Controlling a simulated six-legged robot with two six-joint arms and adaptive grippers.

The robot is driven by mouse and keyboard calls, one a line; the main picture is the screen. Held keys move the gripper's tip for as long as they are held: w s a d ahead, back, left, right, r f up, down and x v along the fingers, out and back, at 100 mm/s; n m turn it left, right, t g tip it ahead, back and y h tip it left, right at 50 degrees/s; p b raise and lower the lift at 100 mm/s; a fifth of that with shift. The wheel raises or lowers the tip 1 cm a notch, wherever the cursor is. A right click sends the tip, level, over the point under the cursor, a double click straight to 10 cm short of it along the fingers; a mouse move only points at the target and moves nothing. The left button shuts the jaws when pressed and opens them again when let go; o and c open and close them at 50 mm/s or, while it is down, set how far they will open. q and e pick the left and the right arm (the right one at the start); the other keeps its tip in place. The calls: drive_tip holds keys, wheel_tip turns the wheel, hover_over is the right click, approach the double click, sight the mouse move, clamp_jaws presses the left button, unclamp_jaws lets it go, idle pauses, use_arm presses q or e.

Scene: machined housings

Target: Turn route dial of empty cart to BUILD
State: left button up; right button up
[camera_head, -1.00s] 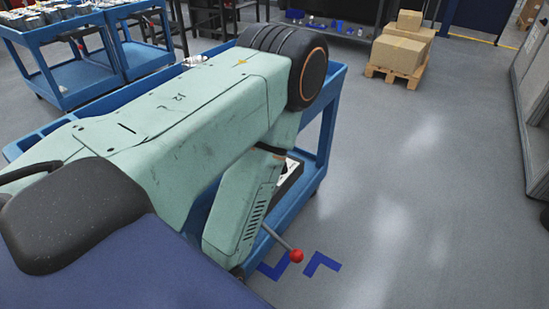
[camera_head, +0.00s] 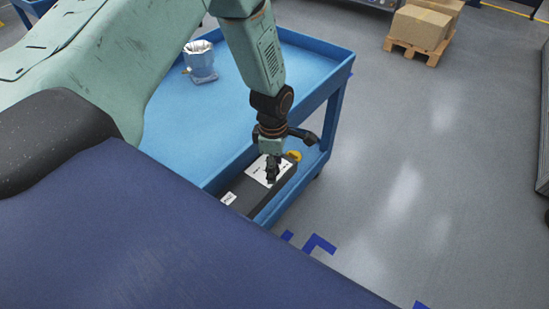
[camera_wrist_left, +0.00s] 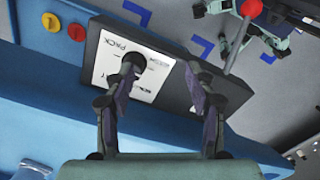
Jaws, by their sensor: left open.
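The blue cart (camera_head: 335,70) stands in front of me, with a dark control box (camera_head: 250,197) on its lower part. A white label plate (camera_head: 262,172) is on the box. In the left wrist view the plate (camera_wrist_left: 150,82) reads PACK and a second, partly covered word. A dark round knob (camera_wrist_left: 134,61) shows on the plate, partly hidden by a finger. My left gripper (camera_head: 292,158) is open just above the box. In the wrist view its fingers (camera_wrist_left: 163,72) straddle part of the plate, and contact with the knob cannot be told. My right gripper is not seen.
Yellow (camera_wrist_left: 50,21) and red (camera_wrist_left: 76,32) buttons sit beside the box. A red ball (camera_wrist_left: 251,8) on a rod is near the box's far side. Boxes (camera_head: 420,27) stand on a pallet; the floor at right is clear.

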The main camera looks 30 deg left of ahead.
use_arm(q)
drive_tip(key=w+a+r+n, duration=0.1)
drive_tip(key=w+r+n, duration=0.1)
drive_tip(key=w+a+r+n, duration=0.1)
drive_tip(key=r, duration=0.1)
drive_tip(key=shift+a+n, duration=0.3)
drive_tip(key=shift+s+d+r, duration=0.1)
drive_tip(key=shift+d+r, duration=0.05)
drive_tip(key=shift+d, duration=0.05)
drive_tip(key=shift+d+f, duration=0.15)
drive_tip(key=shift+f, duration=0.15)
drive_tip(key=f, duration=0.4)
drive_tip(key=a+f, duration=0.1)
drive_tip(key=f, duration=0.1)
drive_tip(key=shift+w, duration=0.2)
drive_tip(key=shift+d+f+b, duration=0.1)
drive_tip(key=shift+f+b, duration=0.2)
drive_tip(key=shift+s+d+f, duration=0.1)
drive_tip(key=shift+d+f, duration=0.1)
drive_tip(key=shift+d, duration=0.1)
drive_tip(key=shift+a+f, duration=0.15)
drive_tip(key=shift+a, duration=0.05)
drive_tip(key=shift+c, duration=1.3)
drive_tip(key=shift+d, duration=0.15)
drive_tip(key=c, duration=0.3)
clamp_jaws()
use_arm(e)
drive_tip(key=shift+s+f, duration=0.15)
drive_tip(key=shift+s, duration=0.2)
